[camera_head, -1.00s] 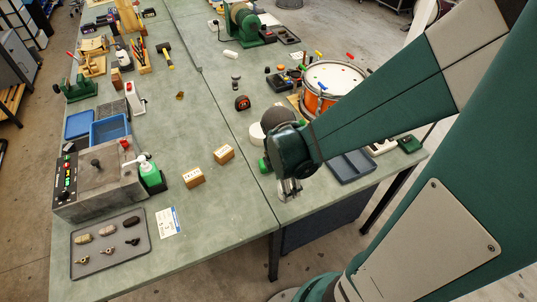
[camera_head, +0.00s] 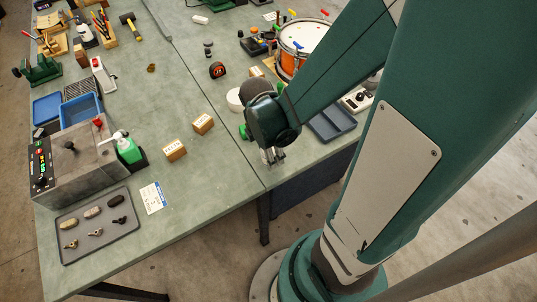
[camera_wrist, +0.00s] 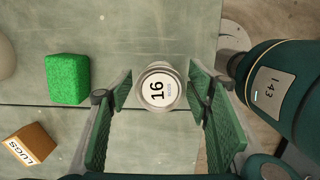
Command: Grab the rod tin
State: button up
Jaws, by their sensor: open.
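My gripper (camera_wrist: 161,92) is open, with one green-padded finger on each side of the tin. I see gaps between the tin and both fingers. In the head view my gripper (camera_head: 272,156) is low at the bench's near edge, right of the seam. There the arm's end mostly hides the tin.
A green block (camera_wrist: 68,79) and a "LUGS" box (camera_wrist: 30,144) lie left of the tin in the wrist view. In the head view, small boxes (camera_head: 203,123) stand left of the gripper, a white roll (camera_head: 234,100) behind it, and a dark tray (camera_head: 331,122) to its right.

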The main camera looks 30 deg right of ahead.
jog(key=c, duration=1)
jog(key=shift+o, duration=0.2)
jog(key=shift+r, duration=0.1)
jog(key=shift+r+p, duration=1.3)
jog(key=shift+r, duration=3.65)
